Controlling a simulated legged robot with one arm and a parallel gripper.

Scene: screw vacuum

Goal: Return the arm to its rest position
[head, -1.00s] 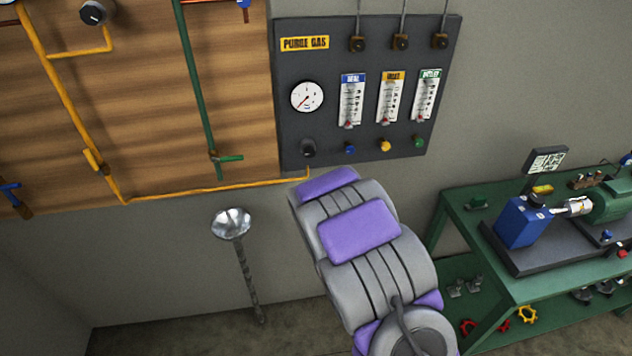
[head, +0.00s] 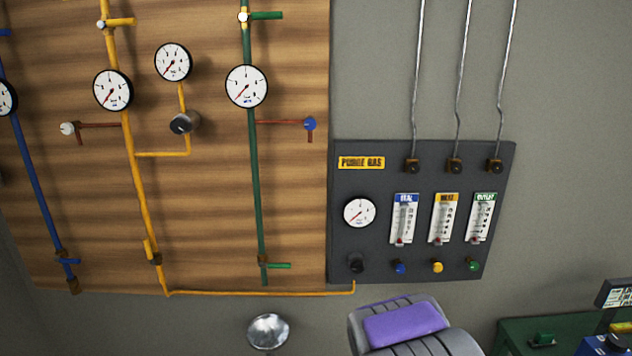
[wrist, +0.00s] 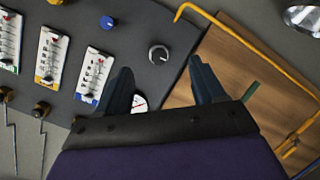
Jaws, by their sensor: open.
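My gripper (wrist: 164,88) shows in the wrist view with its two dark fingers apart and nothing between them. Beyond the fingers is the dark purge gas panel (wrist: 150,25), which appears turned over in that view. A black knob (wrist: 159,54) on the panel shows just past the gap between the fingers, apart from them. The left finger partly covers the panel's round gauge (wrist: 139,103). In the head view, my arm's grey and purple link shows at the bottom, below the panel (head: 380,270). My gripper is not visible there.
A wooden board (head: 210,220) with yellow, green and blue pipes, gauges and valves stands left of the panel. A silver bowl-shaped fixture (head: 268,331) is below it. A green workbench (head: 515,335) is at the lower right. Bare grey wall lies right of the panel.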

